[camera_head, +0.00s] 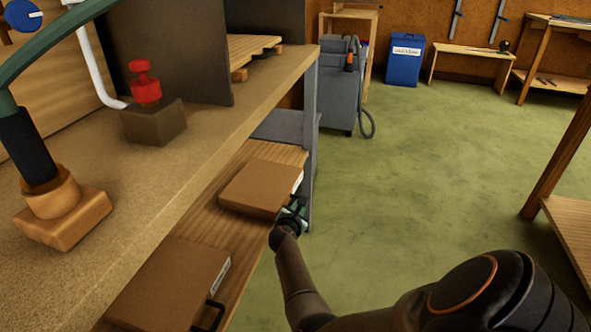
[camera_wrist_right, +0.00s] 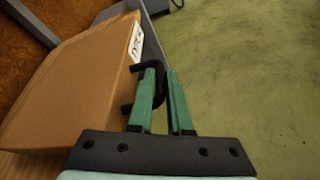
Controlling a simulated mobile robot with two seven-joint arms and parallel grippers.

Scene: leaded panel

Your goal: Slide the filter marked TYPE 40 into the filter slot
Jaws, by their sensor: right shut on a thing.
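A brown box-shaped filter (camera_head: 258,187) with a white end label lies on the lower wooden shelf. In the right wrist view the same filter (camera_wrist_right: 70,82) fills the left side, and its label (camera_wrist_right: 136,42) is tilted and too small to read surely. My right gripper (camera_head: 292,210) is at the filter's label end. Its green fingers (camera_wrist_right: 160,82) are shut on the filter's black handle (camera_wrist_right: 158,72). A second brown filter (camera_head: 170,285) with a label and black handle lies nearer on the shelf; its marking is unreadable. I cannot make out a filter slot. My left gripper is not in view.
The bench top (camera_head: 225,110) overhangs the shelf, with a grey leg (camera_head: 310,130) close beyond my right gripper. A red-topped block (camera_head: 155,120) stands on the bench. A grey machine with a hose (camera_head: 338,95) and a blue bin (camera_head: 404,62) stand behind. The green floor (camera_head: 420,170) is clear.

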